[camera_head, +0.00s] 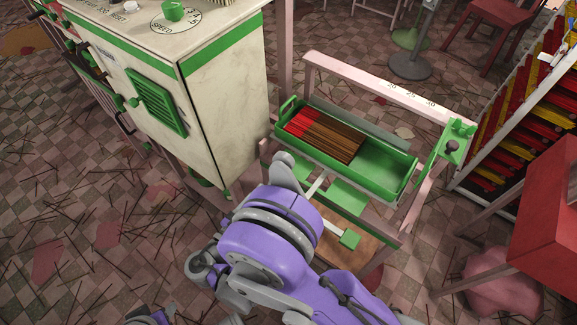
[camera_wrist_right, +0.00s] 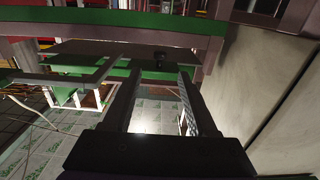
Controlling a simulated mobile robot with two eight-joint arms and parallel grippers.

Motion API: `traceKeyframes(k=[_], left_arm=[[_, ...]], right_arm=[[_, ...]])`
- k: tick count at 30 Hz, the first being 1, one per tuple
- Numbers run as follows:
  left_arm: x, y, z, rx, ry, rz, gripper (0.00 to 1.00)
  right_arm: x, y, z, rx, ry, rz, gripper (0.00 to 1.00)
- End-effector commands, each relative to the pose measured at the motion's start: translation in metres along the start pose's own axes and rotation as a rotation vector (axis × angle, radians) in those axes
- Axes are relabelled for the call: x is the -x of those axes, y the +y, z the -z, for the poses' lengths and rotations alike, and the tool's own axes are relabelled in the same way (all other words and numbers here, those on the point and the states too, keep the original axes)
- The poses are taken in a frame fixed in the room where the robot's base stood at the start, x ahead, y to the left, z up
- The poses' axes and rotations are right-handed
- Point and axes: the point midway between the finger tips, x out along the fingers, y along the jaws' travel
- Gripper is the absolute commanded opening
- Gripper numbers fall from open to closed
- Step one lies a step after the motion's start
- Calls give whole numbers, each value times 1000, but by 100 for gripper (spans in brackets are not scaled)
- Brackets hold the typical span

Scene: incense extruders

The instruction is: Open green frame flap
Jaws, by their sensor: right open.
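A pink frame (camera_head: 385,88) stands right of the cream cabinet and carries a green tray (camera_head: 395,180) of red-tipped brown sticks (camera_head: 325,135). A flat green panel (camera_head: 347,197) shows below the tray; I cannot tell if it is the flap. In the right wrist view, a dark panel with a green edge (camera_wrist_right: 160,75) lies just ahead of my right gripper (camera_wrist_right: 157,82). Its two fingers are apart with nothing held between them; contact with the panel cannot be told. In the head view my purple right arm hides this gripper. My left gripper is out of view.
The cream cabinet (camera_head: 225,90) stands close on the left, and its pale side (camera_wrist_right: 270,80) fills the right of the wrist view. A rack of coloured sticks (camera_head: 530,105) and a red table (camera_head: 548,215) stand at right. Thin sticks litter the tiled floor (camera_head: 95,205).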

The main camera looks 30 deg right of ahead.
Motion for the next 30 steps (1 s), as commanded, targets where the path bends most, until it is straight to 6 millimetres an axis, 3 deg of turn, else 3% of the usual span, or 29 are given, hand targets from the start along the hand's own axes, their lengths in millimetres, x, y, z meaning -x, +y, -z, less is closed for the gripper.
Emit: traceKeyframes(k=[15,21,30], left_arm=[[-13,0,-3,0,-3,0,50],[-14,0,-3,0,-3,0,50],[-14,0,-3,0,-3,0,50]], right_arm=[[-88,0,0,-1,3,-5,58],[-103,0,0,-2,3,-2,58],[-104,0,0,-2,3,-1,56]])
